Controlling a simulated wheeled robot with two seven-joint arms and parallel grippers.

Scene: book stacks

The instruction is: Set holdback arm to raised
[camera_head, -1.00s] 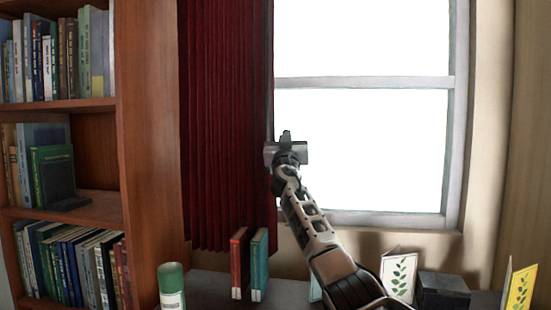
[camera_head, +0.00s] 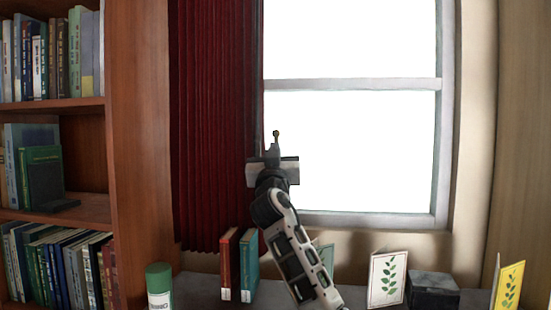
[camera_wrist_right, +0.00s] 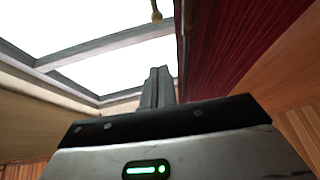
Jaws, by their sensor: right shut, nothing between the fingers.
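A small brass-coloured knob (camera_head: 276,133), which looks like the end of the holdback arm, shows just above my right gripper, at the curtain's window-side edge. It also shows at the top of the right wrist view (camera_wrist_right: 156,12), beyond the fingertips. The rest of the holdback is hidden or too small to make out, so I cannot tell its angle. My right gripper (camera_head: 272,152) points up, with its fingers shut and empty; they show together in the right wrist view (camera_wrist_right: 158,82). A gap shows between fingertips and knob there. My left gripper is out of view.
A dark red curtain (camera_head: 215,130) hangs left of the bright window (camera_head: 350,150). A wooden bookcase (camera_head: 140,150) stands at the left. Below are upright books (camera_head: 227,265), a green can (camera_head: 159,285), cards (camera_head: 387,278) and a dark box (camera_head: 433,291). Space before the window is clear.

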